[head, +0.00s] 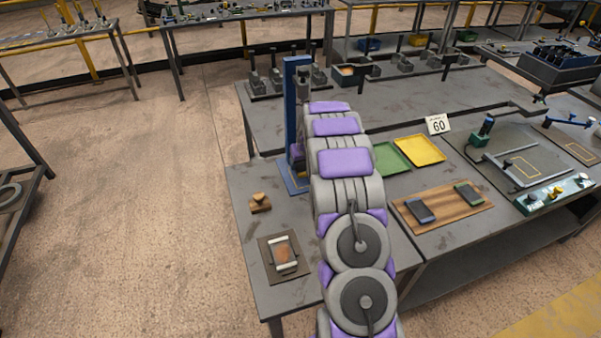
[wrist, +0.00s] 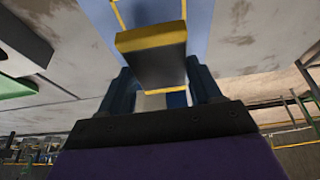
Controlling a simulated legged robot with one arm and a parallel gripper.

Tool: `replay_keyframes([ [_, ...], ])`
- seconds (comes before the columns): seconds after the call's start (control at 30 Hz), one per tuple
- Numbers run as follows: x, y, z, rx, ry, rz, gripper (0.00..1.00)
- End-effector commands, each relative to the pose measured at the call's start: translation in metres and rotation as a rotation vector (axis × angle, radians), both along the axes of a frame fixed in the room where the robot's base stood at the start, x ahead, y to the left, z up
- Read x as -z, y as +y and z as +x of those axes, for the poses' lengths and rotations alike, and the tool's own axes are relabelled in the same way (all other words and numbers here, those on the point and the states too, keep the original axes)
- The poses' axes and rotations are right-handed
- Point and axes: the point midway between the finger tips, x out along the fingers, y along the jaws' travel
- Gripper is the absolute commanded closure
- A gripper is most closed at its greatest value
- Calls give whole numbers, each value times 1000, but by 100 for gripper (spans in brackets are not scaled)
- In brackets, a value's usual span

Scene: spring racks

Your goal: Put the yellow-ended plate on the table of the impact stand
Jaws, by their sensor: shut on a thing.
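The yellow-ended plate (wrist: 158,68) is a dark block with a yellow end, seen in the wrist view. My gripper (wrist: 162,80) is shut on it, with one dark finger on each side. Beyond the plate is a blue surface with a yellow outline, which looks like the table of the impact stand (wrist: 198,28). I cannot tell whether the plate touches it. In the head view the impact stand (head: 291,105) is a tall blue column on a blue base at the bench's left part. My arm hides the gripper, the plate and part of the base there.
A wooden block (head: 260,203) and a dark mat with a framed piece (head: 283,255) lie left of my arm. To the right are a green tray (head: 390,158), a yellow tray (head: 420,150) and a wooden board (head: 443,222) bearing two dark plates.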

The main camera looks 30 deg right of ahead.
Motion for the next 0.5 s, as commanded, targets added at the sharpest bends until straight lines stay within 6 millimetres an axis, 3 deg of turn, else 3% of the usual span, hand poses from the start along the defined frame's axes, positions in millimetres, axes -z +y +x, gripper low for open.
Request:
replay_keyframes([
  [0.33,32,13,0,0,1,-13,100],
  [0.5,36,10,0,0,-2,-13,100],
])
